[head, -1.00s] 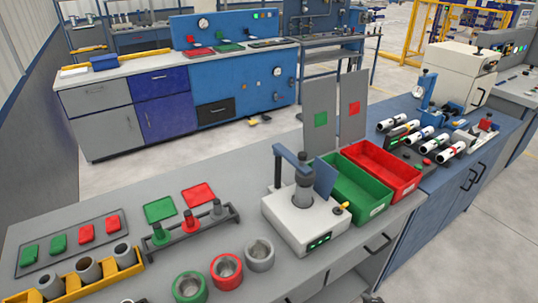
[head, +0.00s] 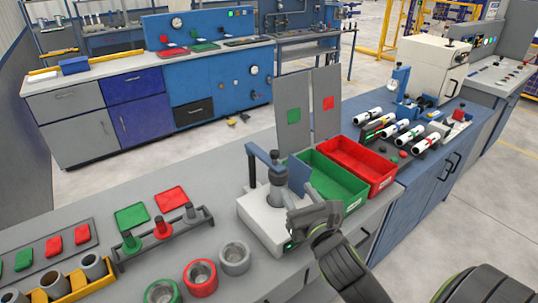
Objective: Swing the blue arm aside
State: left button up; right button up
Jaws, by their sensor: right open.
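The blue arm (head: 263,154) is a bent bar on a post at the left of a white device (head: 262,220) on the grey bench. It reaches over the dark grey centre column (head: 277,178) of the device. A blue plate (head: 299,176) stands at the device's right side. My right gripper (head: 297,209) is open at the front right of the device and hides part of its front and right side. It is on the other side of the column from the blue arm's post. I cannot tell whether it touches the device. My left gripper is not in view.
A green bin (head: 334,187) and a red bin (head: 362,165) stand right of the device, with two grey panels behind. Grey, red and green rings (head: 235,258) lie in front left. A rack of pegs (head: 163,228) stands at the left.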

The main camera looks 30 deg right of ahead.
aim_at(276, 158)
jog(key=p+x, duration=0.1)
jog(key=x, duration=1.6)
jog(key=shift+s+d+p, duration=0.1)
jog(key=shift+p, duration=0.25)
jog(key=shift+c, duration=0.3)
jog(key=shift+f, duration=0.1)
grip_shut()
